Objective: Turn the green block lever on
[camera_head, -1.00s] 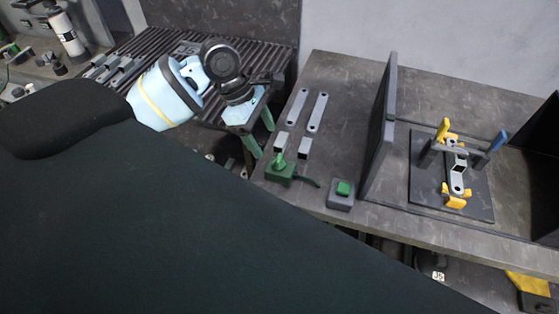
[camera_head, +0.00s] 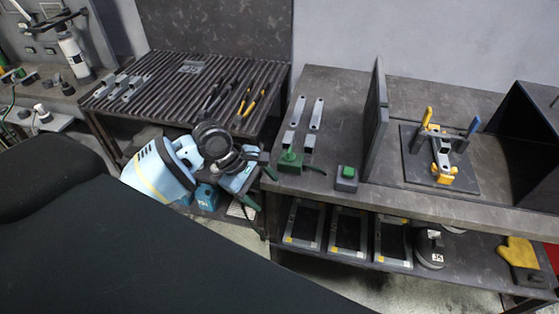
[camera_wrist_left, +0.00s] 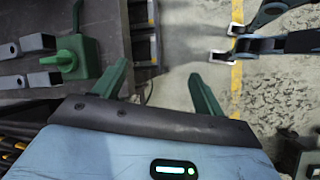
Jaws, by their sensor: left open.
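The green block (camera_head: 290,162) sits near the front left corner of the right-hand bench. In the left wrist view the green block (camera_wrist_left: 84,56) is at the upper left, outside the fingers. My left gripper (camera_head: 262,181) has a light blue body and green fingers. It is open and empty, just left of the bench's front left corner, apart from the block. Its spread fingers also show in the left wrist view (camera_wrist_left: 158,72). My right gripper is not in view.
A grey box with a green button (camera_head: 347,178) stands right of the block. Flat brackets (camera_head: 316,115) lie behind it. A dark upright panel (camera_head: 376,125) separates the fixture (camera_head: 441,160) with yellow clamps. A slatted table (camera_head: 165,95) is at left; trays (camera_head: 304,225) sit on the lower shelf.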

